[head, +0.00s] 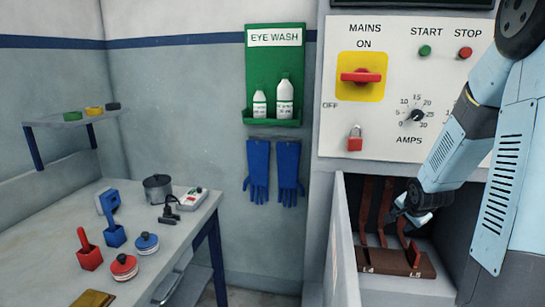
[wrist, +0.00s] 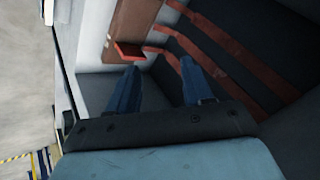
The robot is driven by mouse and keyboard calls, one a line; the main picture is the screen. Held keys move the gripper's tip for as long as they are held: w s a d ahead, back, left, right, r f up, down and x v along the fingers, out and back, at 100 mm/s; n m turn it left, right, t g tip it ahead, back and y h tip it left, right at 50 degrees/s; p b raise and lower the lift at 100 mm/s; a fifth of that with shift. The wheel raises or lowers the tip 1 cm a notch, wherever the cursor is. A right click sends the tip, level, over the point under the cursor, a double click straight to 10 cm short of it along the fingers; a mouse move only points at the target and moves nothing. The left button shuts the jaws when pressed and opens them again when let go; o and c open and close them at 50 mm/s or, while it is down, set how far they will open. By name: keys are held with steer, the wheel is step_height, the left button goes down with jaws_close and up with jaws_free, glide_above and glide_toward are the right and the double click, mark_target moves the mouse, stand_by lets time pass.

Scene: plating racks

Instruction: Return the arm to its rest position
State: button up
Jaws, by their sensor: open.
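My light blue arm comes in from the right in the head view and reaches down into an open grey cabinet. My gripper (head: 404,219) is at its low end, in front of the reddish-brown upright strips (head: 364,212) inside. In the wrist view my gripper (wrist: 158,67) has its two blue fingers apart, with nothing between them. Beyond the fingers are the long brown strips (wrist: 222,38) and a red piece (wrist: 129,50) at the edge of a brown block. The gripper hides part of the strips in the head view.
The brown base (head: 390,262) in the cabinet is marked L4 and L5. A grey side wall (head: 343,245) bounds the opening on the left. A control panel (head: 345,115) stands above. A table (head: 178,235) with several tools and pots is at the left.

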steer(key=s+a+r+n+g, duration=0.1)
steer(key=s+a+r+n, duration=0.2)
steer(key=s+a+r, duration=0.3)
steer(key=s+a+r+n, duration=0.3)
steer(key=s+r, duration=0.2)
steer(key=r, duration=0.3)
steer(key=s+a+r+n, duration=0.3)
steer(key=s+a, duration=0.1)
steer(key=s, duration=0.4)
steer(key=s+a+r+n+y, duration=0.1)
steer(key=s+a+r+n, duration=0.2)
steer(key=s, duration=0.5)
steer(key=shift+s+a+r+g+y, duration=0.2)
steer(key=shift+a+r+g+y, duration=0.1)
steer(key=shift+a+r+g, duration=0.15)
steer(key=shift+c, duration=0.7)
